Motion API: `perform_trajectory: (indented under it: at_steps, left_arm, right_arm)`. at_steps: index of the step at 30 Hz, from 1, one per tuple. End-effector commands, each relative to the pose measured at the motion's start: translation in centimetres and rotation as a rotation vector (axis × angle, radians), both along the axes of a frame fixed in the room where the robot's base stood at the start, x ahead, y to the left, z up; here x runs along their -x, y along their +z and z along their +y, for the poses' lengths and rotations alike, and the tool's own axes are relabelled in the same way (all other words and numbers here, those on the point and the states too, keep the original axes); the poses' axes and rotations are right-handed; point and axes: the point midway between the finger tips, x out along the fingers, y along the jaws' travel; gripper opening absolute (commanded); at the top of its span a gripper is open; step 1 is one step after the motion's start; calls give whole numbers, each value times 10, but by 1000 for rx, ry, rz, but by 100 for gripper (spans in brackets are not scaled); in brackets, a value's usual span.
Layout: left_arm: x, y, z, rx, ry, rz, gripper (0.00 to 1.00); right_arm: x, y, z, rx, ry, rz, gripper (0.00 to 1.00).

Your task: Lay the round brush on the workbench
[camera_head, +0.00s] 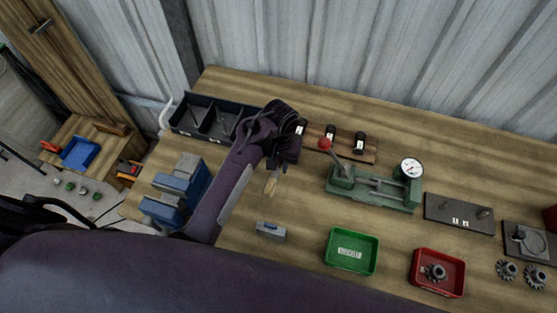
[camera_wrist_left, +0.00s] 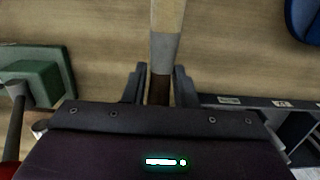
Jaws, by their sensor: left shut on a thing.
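My left gripper (camera_head: 277,164) is above the workbench (camera_head: 465,128), in the middle of the head view. It is shut on the round brush (camera_head: 271,185), whose pale tan end sticks out below the fingers. In the left wrist view the brush (camera_wrist_left: 165,45) shows a brown part between the two fingers (camera_wrist_left: 159,85), then a grey band and a tan end pointing away from the gripper. I cannot tell whether the tan end touches the bench. My right gripper is not in view.
A green press with a red knob (camera_head: 325,144) and dial stands right of the gripper. A small grey-blue block (camera_head: 271,231), green tray (camera_head: 351,251) and red tray (camera_head: 436,273) lie in front. Bare wood surrounds the brush.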

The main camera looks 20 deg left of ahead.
Motion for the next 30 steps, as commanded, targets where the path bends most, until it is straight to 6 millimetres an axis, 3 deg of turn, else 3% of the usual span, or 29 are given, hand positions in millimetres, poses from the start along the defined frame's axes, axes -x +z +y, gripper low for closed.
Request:
perform_trajectory:
  at_steps: [15, 29, 30]
  left_arm:
    - [0, -48, 0, 0, 0, -1, 1]
    - [0, -53, 0, 0, -1, -1, 1]
    - [0, -53, 0, 0, -1, -1, 26]
  right_arm:
    - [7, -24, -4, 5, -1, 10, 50]
    - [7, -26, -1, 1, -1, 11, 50]
    - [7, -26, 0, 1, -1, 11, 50]
